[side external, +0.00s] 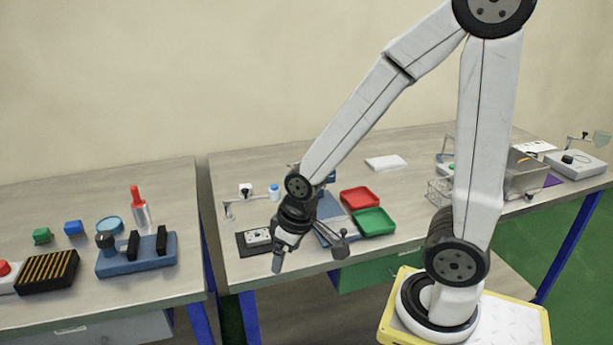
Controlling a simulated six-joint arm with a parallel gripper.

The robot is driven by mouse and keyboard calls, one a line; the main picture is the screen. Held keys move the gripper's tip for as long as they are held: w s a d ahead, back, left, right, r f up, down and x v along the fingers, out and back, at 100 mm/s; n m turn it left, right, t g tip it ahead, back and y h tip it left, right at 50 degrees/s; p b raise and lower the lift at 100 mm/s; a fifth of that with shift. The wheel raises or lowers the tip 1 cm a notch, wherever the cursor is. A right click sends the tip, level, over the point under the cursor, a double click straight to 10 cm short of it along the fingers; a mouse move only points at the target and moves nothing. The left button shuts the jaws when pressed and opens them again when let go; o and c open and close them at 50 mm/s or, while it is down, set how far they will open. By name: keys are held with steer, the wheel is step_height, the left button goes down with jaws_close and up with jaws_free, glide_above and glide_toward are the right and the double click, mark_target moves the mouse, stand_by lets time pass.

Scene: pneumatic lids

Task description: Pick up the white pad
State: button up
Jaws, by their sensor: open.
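A flat white pad (386,162) lies on the right-hand table towards its back edge, behind the red tray. Nothing covers it. My gripper (309,257) is open and empty, its fingers spread and pointing down. In the picture it is near the front edge of the same table, to the left of and nearer than the pad, well apart from it.
A red tray (360,197) and a green tray (374,221) stand right of my gripper. A black plate with a pale fitting (257,237) lies left of it. A wire basket (440,191) and metal bin (524,176) stand further right. Table around the pad is clear.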

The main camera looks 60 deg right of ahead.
steer(key=shift+r, duration=0.1)
steer(key=shift+w+v, duration=0.55)
steer(key=shift+v, duration=1.85)
steer(key=w+d+r+m, duration=0.3)
steer(key=w+d+m, duration=0.2)
steer(key=w+m, duration=0.45)
steer(key=m+t+y, duration=0.1)
steer(key=m+y, duration=0.2)
steer(key=m, duration=1.6)
glide_above(245, 186)
steer(key=s+d, duration=0.2)
step_height(245, 186, down, 11)
steer(key=shift+n+x, duration=0.25)
steer(key=shift+x, duration=0.95)
steer(key=shift+a, duration=0.1)
